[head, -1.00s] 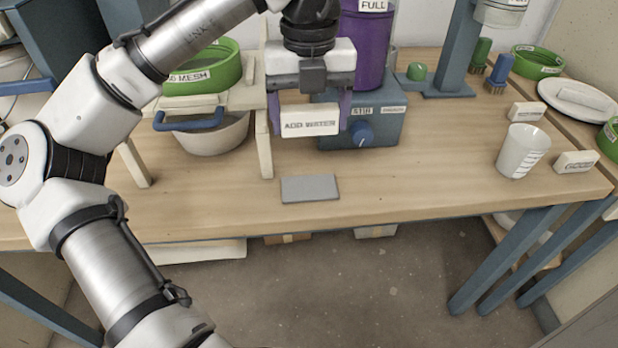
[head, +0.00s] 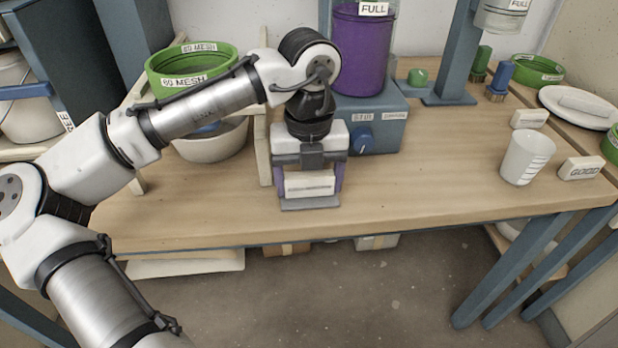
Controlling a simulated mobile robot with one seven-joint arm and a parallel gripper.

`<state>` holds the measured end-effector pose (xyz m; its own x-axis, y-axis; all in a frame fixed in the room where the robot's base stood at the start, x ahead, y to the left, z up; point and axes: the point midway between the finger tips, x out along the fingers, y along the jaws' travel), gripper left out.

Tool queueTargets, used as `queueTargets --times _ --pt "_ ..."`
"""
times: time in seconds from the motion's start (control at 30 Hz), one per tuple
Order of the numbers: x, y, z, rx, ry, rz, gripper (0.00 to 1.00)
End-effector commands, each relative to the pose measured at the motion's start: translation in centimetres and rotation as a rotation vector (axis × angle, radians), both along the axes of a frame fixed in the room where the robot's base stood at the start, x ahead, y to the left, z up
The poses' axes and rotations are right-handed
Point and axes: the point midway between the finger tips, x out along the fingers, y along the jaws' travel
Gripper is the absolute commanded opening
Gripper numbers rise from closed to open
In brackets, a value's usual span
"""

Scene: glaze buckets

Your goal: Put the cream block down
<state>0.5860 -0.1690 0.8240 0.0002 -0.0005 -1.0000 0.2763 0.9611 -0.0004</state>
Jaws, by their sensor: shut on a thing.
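The cream block (head: 309,190) with a dark printed label is between the fingers of my gripper (head: 309,184). My gripper points down and is shut on the block, with a purple-grey finger on each side. The block is low, over the grey pad (head: 310,204) on the table near its front edge. Only the front part of the pad shows below the block. I cannot tell whether the block's underside touches the pad.
The blue stirrer base (head: 378,120) with the purple bucket (head: 361,50) stands behind my gripper. A wooden stand with green sieves (head: 190,85) is at the left. A white measuring cup (head: 525,157) and the GOOD block (head: 582,169) are at the right. The wooden table (head: 430,180) between is clear.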

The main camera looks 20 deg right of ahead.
Motion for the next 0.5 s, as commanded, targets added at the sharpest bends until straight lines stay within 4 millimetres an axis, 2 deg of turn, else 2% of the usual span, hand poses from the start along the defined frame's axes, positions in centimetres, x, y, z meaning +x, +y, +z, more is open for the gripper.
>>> queueTargets --times 0.17,0.2,0.33,0.5 --pt "0.01 -0.01 -0.34 -0.001 0.000 -0.001 0.54" --pt "0.03 -0.01 -0.31 0.000 -0.001 0.000 0.81" --pt "0.02 0.00 -0.31 0.000 -0.001 0.000 0.98" --pt "0.02 0.00 -0.30 0.000 0.000 0.000 0.98"
